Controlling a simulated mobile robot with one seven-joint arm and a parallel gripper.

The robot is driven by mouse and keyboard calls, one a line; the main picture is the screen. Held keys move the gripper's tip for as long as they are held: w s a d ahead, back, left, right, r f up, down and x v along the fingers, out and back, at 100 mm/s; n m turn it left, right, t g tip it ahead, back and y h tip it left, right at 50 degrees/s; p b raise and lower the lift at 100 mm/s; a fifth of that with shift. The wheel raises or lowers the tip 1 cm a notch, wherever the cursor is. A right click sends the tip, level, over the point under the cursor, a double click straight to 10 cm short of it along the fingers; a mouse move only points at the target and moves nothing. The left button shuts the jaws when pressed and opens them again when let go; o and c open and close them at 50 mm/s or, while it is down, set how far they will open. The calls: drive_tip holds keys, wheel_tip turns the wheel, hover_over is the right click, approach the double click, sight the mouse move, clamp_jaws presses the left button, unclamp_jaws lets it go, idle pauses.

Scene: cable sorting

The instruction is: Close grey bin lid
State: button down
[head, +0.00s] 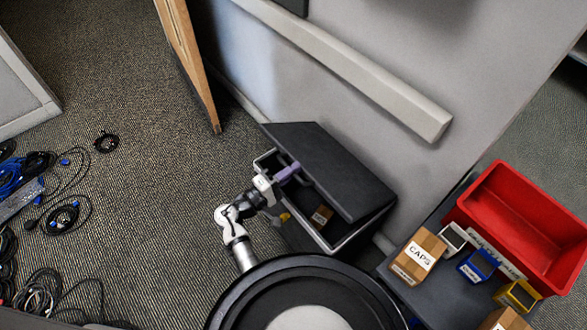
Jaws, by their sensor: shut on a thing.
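The grey bin (347,238) stands against the wall in the middle of the head view. Its dark grey lid (330,167) is partly open, tilted up with a gap along the front. A small brown box (321,215) shows inside the bin through the gap. My gripper (287,175) is at the front left edge of the lid, with its purple fingers closed there on the lid's edge. The exact contact is too small to make out.
A red bin (525,222) stands at right on a dark surface with a CAPS box (418,256) and small blue and yellow items. Black and blue cables (62,213) lie on the carpet at left. A wooden door edge (188,62) stands behind. Carpet between is clear.

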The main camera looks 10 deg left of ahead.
drive_tip(key=shift+d, duration=0.1)
drive_tip(key=c, duration=1.5)
unclamp_jaws()
drive_tip(key=shift+f, duration=0.1)
drive_tip(key=b+v, duration=0.1)
drive_tip(key=v, duration=0.6)
drive_tip(key=b+v, duration=0.1)
drive_tip(key=v, duration=0.6)
drive_tip(key=shift+r, duration=0.2)
